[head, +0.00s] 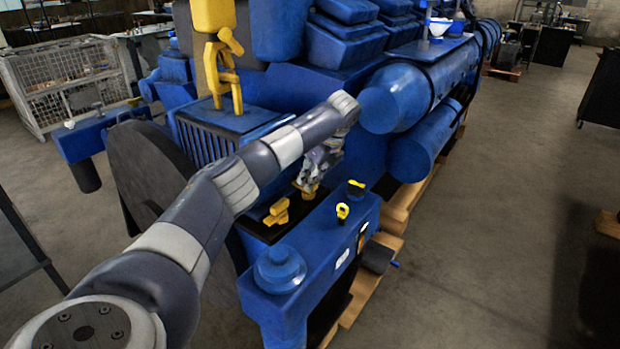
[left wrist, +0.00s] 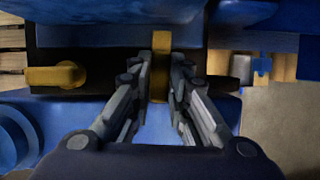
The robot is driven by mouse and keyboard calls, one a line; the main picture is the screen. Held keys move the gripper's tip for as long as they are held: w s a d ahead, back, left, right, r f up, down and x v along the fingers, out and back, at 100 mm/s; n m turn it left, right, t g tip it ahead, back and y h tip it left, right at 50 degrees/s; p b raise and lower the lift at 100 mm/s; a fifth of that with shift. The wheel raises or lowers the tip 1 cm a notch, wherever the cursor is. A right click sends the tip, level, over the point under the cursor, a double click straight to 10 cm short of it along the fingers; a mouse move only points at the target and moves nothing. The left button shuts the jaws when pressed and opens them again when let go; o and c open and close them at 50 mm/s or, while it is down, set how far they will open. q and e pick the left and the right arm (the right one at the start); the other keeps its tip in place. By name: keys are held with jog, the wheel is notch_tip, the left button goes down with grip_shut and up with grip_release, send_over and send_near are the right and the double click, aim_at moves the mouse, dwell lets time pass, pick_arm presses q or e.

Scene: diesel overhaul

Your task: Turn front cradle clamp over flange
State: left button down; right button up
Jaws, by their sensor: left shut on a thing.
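My left gripper (head: 311,188) reaches down to the dark ledge beside the blue engine. It is shut on a yellow clamp (left wrist: 160,68), whose bar stands between the fingers, pointing across the ledge in the left wrist view. The fingers hide part of it; in the head view only a little yellow shows under them. A second yellow clamp (head: 278,213) sits free on the same ledge, nearer the camera; in the left wrist view (left wrist: 55,76) its bar lies along the ledge. I cannot tell a separate flange clearly under the held clamp. My right gripper is not in view.
A blue block (head: 318,240) with a round boss (head: 280,266) and small yellow-topped knobs (head: 342,211) stands close in front of the ledge. The engine (head: 250,122) rises behind the gripper. Wooden pallets (head: 405,204) lie below; floor (head: 500,220) is open to the right.

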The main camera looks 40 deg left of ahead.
pick_arm(q)
jog(key=shift+w+r+n, duration=0.1)
jog(key=shift+r+n, duration=0.05)
jog(key=shift+n, duration=0.15)
dwell(0.4)
jog(key=c, duration=1.5)
grip_release()
jog(key=v, duration=1.1)
jog(key=shift+w+d+r, duration=0.1)
jog(key=shift+r, duration=0.3)
